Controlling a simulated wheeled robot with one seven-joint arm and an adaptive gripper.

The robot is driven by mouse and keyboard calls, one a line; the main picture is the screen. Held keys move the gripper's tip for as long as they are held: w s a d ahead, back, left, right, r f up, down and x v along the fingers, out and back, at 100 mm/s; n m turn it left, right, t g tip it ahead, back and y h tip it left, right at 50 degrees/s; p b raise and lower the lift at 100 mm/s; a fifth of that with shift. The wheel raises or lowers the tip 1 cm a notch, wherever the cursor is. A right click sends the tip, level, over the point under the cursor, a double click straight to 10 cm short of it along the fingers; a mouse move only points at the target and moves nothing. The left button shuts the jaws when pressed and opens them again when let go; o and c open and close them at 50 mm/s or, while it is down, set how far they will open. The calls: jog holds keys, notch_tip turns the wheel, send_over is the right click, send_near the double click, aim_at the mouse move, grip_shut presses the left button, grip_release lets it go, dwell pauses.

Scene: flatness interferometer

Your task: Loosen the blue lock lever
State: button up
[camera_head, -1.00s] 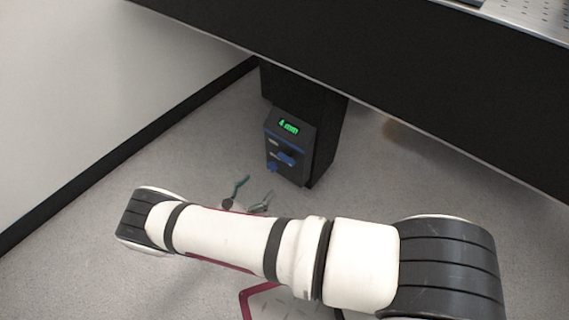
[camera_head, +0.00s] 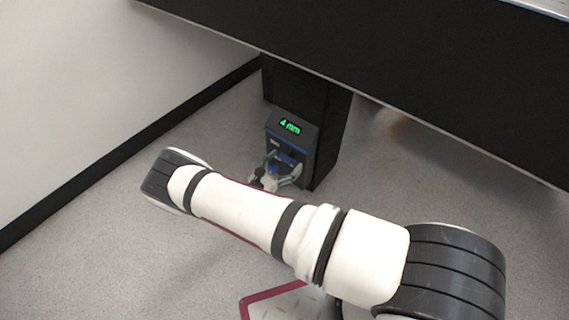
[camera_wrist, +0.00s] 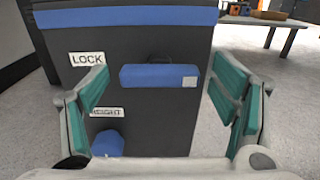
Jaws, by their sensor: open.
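The blue lock lever (camera_wrist: 158,75) lies level on the dark control box (camera_wrist: 165,128), just right of the "LOCK" label (camera_wrist: 87,59). My gripper (camera_wrist: 160,85) is open in the wrist view, with one teal-padded finger on each side of the lever. The lever is between the fingers, and no contact with it shows. In the head view my gripper (camera_head: 279,170) is in front of the box and partly covers the lever.
The box is on a black table leg (camera_head: 331,130) under the large dark table (camera_head: 420,75). Its green display (camera_head: 290,127) reads "4 mm". A white wall (camera_head: 90,90) stands at the left. Grey floor (camera_head: 120,260) is clear around the box.

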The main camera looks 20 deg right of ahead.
jog(key=c, duration=1.2)
jog(key=shift+o, duration=0.2)
jog(key=shift+m, duration=0.3)
jog(key=m, duration=0.3)
jog(key=shift+m, duration=0.3)
jog(key=m+p, duration=0.1)
jog(key=m, duration=0.3)
jog(key=m+p, duration=0.1)
jog(key=m, duration=0.4)
jog(key=shift+f+m+p, duration=0.1)
jog(key=shift+m+p, duration=0.4)
jog(key=shift+m, duration=1.5)
